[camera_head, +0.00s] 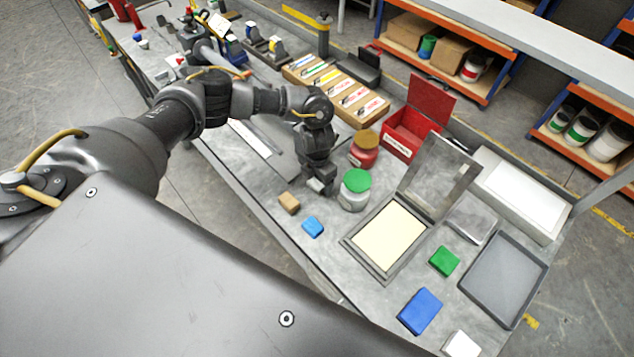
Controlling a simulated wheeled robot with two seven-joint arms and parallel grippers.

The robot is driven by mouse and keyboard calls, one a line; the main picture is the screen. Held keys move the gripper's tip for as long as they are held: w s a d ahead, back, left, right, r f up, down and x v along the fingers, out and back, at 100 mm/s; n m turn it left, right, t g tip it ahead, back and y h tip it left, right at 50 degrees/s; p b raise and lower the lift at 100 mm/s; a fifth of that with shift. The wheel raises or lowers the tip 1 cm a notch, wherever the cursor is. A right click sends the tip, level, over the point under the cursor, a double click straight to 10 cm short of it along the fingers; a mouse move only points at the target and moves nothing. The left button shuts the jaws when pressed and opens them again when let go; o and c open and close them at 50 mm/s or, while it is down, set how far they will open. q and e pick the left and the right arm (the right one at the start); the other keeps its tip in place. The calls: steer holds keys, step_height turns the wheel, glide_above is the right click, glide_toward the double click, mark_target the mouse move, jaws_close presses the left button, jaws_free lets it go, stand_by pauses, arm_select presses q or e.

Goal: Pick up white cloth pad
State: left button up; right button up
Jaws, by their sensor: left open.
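A small white pad (462,345) lies on the grey bench near its front right corner, partly cut off by the bottom edge of the picture. I take it for the white cloth pad; its material is too small to tell. My left gripper (318,186) points down above the bench, beside a green-lidded jar (355,188). It is open, and I see nothing held in it. It is well to the left of and behind the white pad. My right gripper is not in view.
A hinged frame with a cream panel (388,238) stands open between gripper and pad. A blue block (420,311), green block (444,261) and grey tray (503,279) lie near the pad.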

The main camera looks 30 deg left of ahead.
mark_target(317, 181)
arm_select(q)
steer(key=c, duration=1)
steer(key=shift+c, duration=0.2)
steer(key=shift+r, duration=0.15)
step_height(317, 181, up, 8)
steer(key=b, duration=0.2)
steer(key=shift+r+b, duration=0.25)
steer(key=shift+b, duration=0.1)
steer(key=shift+r, duration=0.65)
